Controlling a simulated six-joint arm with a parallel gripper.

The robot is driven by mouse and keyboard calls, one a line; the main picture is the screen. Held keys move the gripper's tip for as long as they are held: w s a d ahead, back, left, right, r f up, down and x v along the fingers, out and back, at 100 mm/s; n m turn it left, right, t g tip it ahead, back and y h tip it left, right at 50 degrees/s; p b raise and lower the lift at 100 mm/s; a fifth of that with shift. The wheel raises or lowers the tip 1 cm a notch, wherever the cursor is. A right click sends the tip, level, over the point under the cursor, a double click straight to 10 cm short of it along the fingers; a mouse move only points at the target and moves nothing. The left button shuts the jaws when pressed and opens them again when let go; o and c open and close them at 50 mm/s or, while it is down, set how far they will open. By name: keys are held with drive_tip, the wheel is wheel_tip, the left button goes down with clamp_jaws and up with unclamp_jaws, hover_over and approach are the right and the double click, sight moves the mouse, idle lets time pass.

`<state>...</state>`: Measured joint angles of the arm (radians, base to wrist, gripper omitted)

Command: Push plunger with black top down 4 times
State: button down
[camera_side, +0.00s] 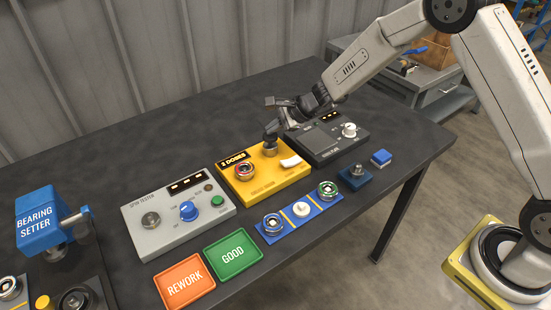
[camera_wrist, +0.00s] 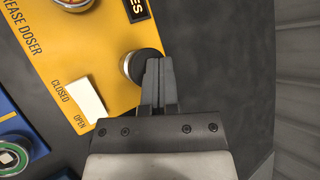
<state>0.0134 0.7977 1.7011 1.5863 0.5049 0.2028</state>
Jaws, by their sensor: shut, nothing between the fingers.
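The plunger with the black top (camera_wrist: 136,69) stands on the yellow grease doser (camera_wrist: 100,58), near the edge with the DOSES label. My gripper (camera_wrist: 161,66) is shut and empty, its fingertips over the right part of the black top in the wrist view. In the side view my gripper (camera_side: 272,128) points down at the plunger (camera_side: 270,149), whose metal collar shows below the fingers on the yellow doser (camera_side: 262,186). The fingers hide part of the top. I cannot tell whether they touch it or how far down it is.
On the doser are a white OPEN/CLOSED switch (camera_side: 291,162) and a round part (camera_side: 244,172) in a seat. A grey spin tester (camera_side: 180,213) stands left, a dark device (camera_side: 325,136) right. A blue strip (camera_side: 301,210) with rotor parts lies in front.

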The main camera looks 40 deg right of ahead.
sight(273, 135)
drive_tip(key=shift+f, duration=0.7)
idle(0.9)
drive_tip(key=shift+r, duration=1.55)
drive_tip(key=shift+r, duration=0.1)
drive_tip(key=shift+r, duration=2.45)
drive_tip(key=shift+r, duration=0.1)
idle(0.8)
wheel_tip(273, 135, up, 4)
drive_tip(key=shift+f, duration=0.2)
drive_tip(key=shift+f, duration=0.15)
idle(0.3)
